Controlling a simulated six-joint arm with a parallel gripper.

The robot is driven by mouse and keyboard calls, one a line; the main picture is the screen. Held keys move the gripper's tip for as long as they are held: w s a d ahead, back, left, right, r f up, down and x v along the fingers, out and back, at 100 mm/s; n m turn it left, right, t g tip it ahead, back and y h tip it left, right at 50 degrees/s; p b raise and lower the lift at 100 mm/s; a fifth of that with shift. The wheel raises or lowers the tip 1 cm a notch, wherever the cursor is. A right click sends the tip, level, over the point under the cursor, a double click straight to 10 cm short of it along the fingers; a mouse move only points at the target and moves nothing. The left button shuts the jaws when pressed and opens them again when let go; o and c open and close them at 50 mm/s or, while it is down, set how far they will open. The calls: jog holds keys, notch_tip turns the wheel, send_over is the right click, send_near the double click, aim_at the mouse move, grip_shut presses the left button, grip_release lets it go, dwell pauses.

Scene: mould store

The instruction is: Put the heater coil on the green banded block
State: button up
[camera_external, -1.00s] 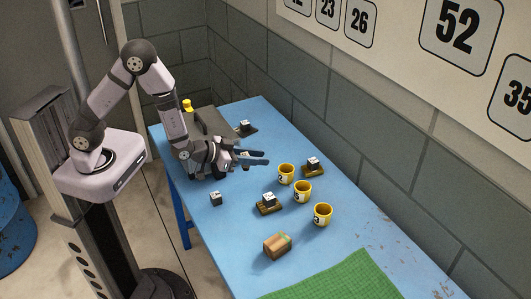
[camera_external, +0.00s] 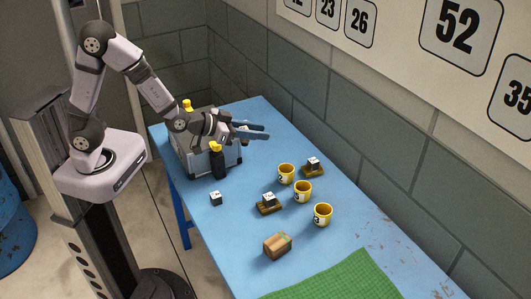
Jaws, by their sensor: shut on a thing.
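The green banded block (camera_external: 276,247) is a brown wooden block with a green band near its right end, and it lies on the table in front of the green mat. My gripper (camera_external: 266,132) is over the far left part of the table, pointing right, with its two dark fingers close together. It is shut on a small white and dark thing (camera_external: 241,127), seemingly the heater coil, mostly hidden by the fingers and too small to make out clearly. Its height above the table is hard to judge.
Numbered yellow cups (camera_external: 302,191) stand mid-table. Small black-and-white cubes on brown bases (camera_external: 268,203) stand near them, and a loose cube (camera_external: 215,198) lies left. A black bottle with a yellow cap (camera_external: 217,160) stands by a grey case (camera_external: 190,160). The green mat (camera_external: 340,282) is clear.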

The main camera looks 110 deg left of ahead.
jog(key=m+t+h+b, duration=0.3)
jog(key=m+h+b, duration=0.5)
send_over(277, 245)
jog(key=w+a, duration=0.2)
jog(key=w, duration=0.2)
notch_tip(277, 245, down, 3)
jog(key=shift+n, duration=0.3)
jog(key=shift+s+d+f+p, duration=0.1)
jog(key=shift+f+p, duration=0.2)
jog(key=shift+f, duration=2.25)
jog(key=shift+s+d+f+p, duration=0.1)
jog(key=shift+f+p, duration=0.2)
jog(key=shift+f, duration=2.25)
jog(key=shift+f, duration=0.2)
jog(key=o, duration=1.1)
